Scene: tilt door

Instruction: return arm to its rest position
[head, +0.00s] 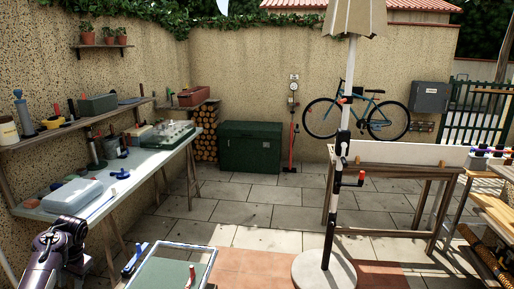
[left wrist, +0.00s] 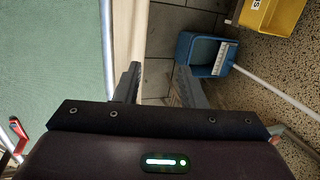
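My left arm (head: 62,245) shows at the lower left of the head view, beside the workbench; its fingertips cannot be made out there. In the left wrist view my left gripper (left wrist: 156,78) has its two fingers apart, with nothing between them. A grey-green panel with a pale frame (head: 165,274) lies at the bottom of the head view, with a red handle-like part (head: 192,274) on it. A similar green panel (left wrist: 50,60) with a pale edge fills the left of the wrist view, apart from the fingers. My right gripper is not in view.
A workbench (head: 112,178) with a grey case (head: 72,195) stands at the left. A parasol pole on a round base (head: 322,270) stands right of centre. The wrist view shows a blue dustpan-like bin (left wrist: 200,52) and yellow bucket (left wrist: 270,14) below. Paving in the middle is clear.

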